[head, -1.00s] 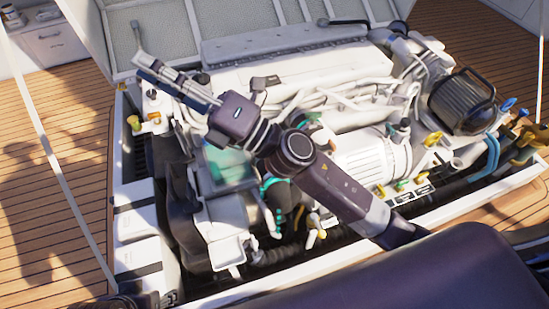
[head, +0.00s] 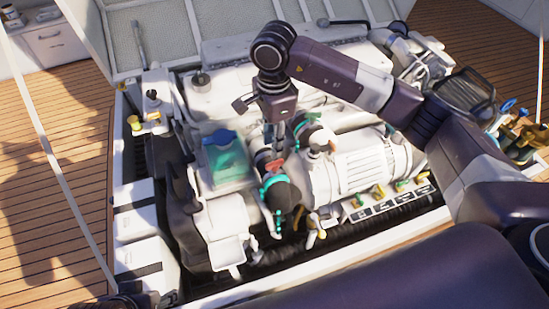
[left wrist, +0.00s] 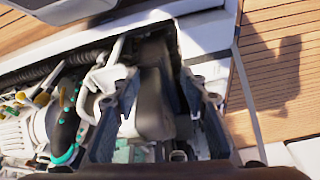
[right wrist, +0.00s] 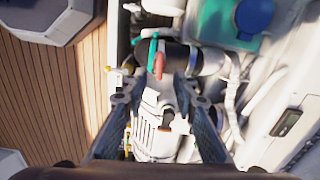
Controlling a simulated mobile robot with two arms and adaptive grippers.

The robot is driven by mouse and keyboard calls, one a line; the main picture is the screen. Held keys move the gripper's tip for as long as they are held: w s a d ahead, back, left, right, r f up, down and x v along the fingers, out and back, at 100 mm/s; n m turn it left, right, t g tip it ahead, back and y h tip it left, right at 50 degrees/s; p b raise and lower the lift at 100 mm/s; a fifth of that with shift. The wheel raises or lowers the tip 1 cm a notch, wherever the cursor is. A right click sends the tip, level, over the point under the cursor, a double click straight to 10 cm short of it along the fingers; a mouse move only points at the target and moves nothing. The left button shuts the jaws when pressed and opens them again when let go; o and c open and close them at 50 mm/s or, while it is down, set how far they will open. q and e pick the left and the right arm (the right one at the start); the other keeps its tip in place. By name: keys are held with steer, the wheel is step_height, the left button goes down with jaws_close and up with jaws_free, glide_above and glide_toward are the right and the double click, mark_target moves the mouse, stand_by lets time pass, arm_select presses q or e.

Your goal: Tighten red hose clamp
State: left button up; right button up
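The red hose clamp (head: 270,166) shows as a small red piece by the upper end of a black hose (head: 284,194) in the head view. A red tab (right wrist: 158,66) lies just beyond my right fingertips in the right wrist view, beside a teal clamp (right wrist: 152,48). My right gripper (head: 272,146) points down over the clamp from above; in the right wrist view (right wrist: 156,92) its fingers are apart, with nothing held. Contact with the clamp is not visible. My left gripper (left wrist: 160,82) is open and empty over the engine's side; only part of that arm shows in the head view.
A ribbed white housing (head: 365,166) is to the right. Wooden deck (head: 55,180) lies open at the left.

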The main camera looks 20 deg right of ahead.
mark_target(275, 162)
steer(key=shift+d+f, duration=0.3)
steer(key=shift+d, duration=0.05)
step_height(275, 162, down, 4)
steer(key=shift+f+b, duration=0.1)
steer(key=shift+b, duration=0.35)
steer(key=shift+f, duration=0.95)
arm_select(q)
steer(key=shift+w+d+f+t, duration=0.15)
steer(key=shift+w+t, duration=0.1)
steer(key=shift+w, duration=0.3)
steer(key=shift+w+d+r+t, duration=0.1)
steer(key=shift+w+d+t, duration=0.1)
steer(key=shift+w, duration=0.35)
steer(key=shift+w+d+f+t, duration=0.1)
steer(key=shift+w+t, duration=0.15)
steer(key=shift+w, duration=0.3)
arm_select(e)
steer(key=shift+f, duration=0.45)
jaws_close()
